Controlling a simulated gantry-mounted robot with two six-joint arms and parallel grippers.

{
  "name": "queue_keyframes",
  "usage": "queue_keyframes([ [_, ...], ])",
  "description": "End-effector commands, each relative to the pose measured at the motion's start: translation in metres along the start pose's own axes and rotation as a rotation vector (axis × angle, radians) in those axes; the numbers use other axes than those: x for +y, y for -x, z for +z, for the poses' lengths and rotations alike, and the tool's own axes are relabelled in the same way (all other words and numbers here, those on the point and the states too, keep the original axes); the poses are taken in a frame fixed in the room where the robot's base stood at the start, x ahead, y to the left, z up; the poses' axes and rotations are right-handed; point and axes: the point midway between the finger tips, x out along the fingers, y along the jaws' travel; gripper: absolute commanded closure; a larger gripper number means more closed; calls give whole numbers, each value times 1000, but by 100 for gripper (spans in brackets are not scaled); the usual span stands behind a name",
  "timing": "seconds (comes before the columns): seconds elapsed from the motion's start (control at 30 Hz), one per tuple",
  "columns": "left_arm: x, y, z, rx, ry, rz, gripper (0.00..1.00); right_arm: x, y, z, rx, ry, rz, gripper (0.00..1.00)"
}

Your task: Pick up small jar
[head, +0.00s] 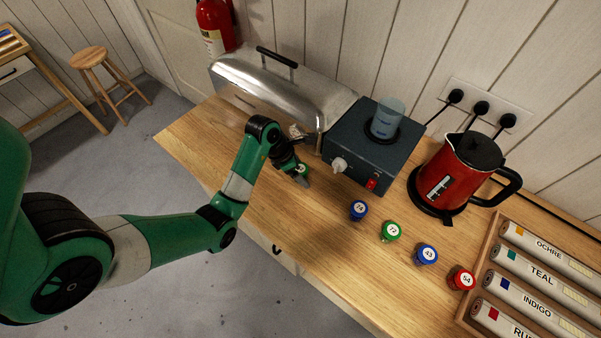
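My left gripper (297,173) is low over the wooden table, in front of the metal steamer box. A small jar with a green lid (302,168) shows at its fingertips, partly hidden by the fingers. I cannot tell whether the fingers are closed on it. Several more small jars stand in a slanting row to the right: a blue-lidded one marked 24 (358,209), a green-lidded one marked 72 (391,231), a blue-lidded one marked 43 (426,254) and a red-lidded one marked 54 (462,278). My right gripper is not in view.
A dark hotplate (350,150) with a glass beaker (387,120) stands behind the jars. The steamer box (260,95) is at the back left. A red kettle (455,178) and a rack of labelled tubes (545,270) are on the right. The table's front strip is clear.

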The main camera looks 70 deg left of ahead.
Motion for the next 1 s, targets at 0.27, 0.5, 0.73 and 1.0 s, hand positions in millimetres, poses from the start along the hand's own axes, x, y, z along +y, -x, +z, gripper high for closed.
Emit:
queue_keyframes([
  [0.27,0,0,0,0,0,0,64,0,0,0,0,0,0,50],
  [0.5,0,0,0,-1,0,0,100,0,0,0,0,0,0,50],
  [0.73,0,2,1,-1,0,0,100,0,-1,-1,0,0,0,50],
  [1.0,0,27,11,-1,0,1,100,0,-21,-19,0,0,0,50],
])
